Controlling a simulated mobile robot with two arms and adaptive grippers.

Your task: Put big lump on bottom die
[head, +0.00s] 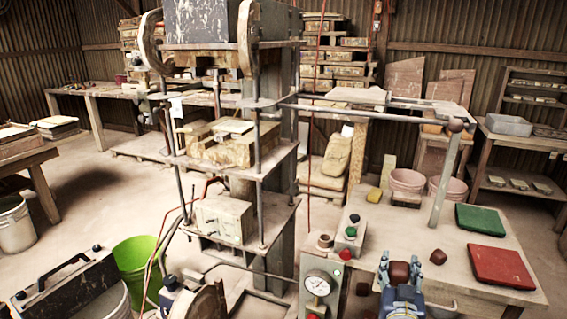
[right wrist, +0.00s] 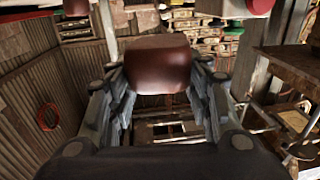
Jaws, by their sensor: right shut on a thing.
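The big lump (head: 399,273) is a reddish-brown rounded block. My right gripper (head: 408,268) is shut on it, with a finger on each side, in front of the table's near edge. The right wrist view shows the lump (right wrist: 158,66) between the two fingers. The press at centre left has a yellowish stone-like block (head: 225,150) on its middle plate and a pale block (head: 223,218) on its lower plate. I cannot tell for sure which is the bottom die. The right gripper is well to the right of both and apart from them. My left gripper is not seen.
The worktable (head: 385,236) holds a green pad (head: 481,220), a red pad (head: 500,265), pink buckets (head: 407,181), a yellow sponge (head: 374,195), and a button box (head: 349,236). A small brown piece (head: 325,241) lies beside the box. A gauge (head: 318,284) and the press's metal rods (head: 181,200) stand nearby.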

